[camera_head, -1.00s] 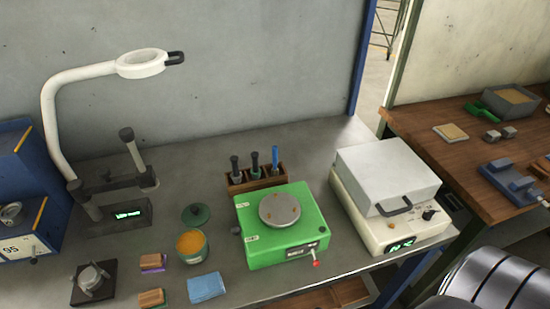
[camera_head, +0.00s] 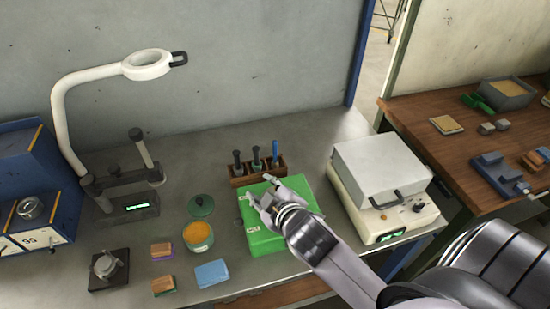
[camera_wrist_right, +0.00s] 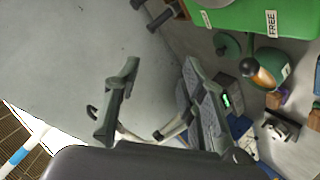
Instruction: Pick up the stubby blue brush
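A wooden rack (camera_head: 240,182) stands on the grey bench behind the green device. A slim blue-handled tool, likely the blue brush (camera_head: 275,151), stands upright in its right slot, beside two dark-handled tools (camera_head: 237,158). Its lower end is hidden in the rack. My right gripper (camera_head: 259,188) is open and empty over the green device, in front of the rack and apart from the tools. In the right wrist view its two fingers (camera_wrist_right: 163,92) are spread with nothing between them. Dark handles show at that view's top edge. My left gripper is out of view.
The green device (camera_head: 265,240) lies under my right gripper. A white box-shaped unit (camera_head: 380,170) stands to the right. Bare bench lies behind the rack.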

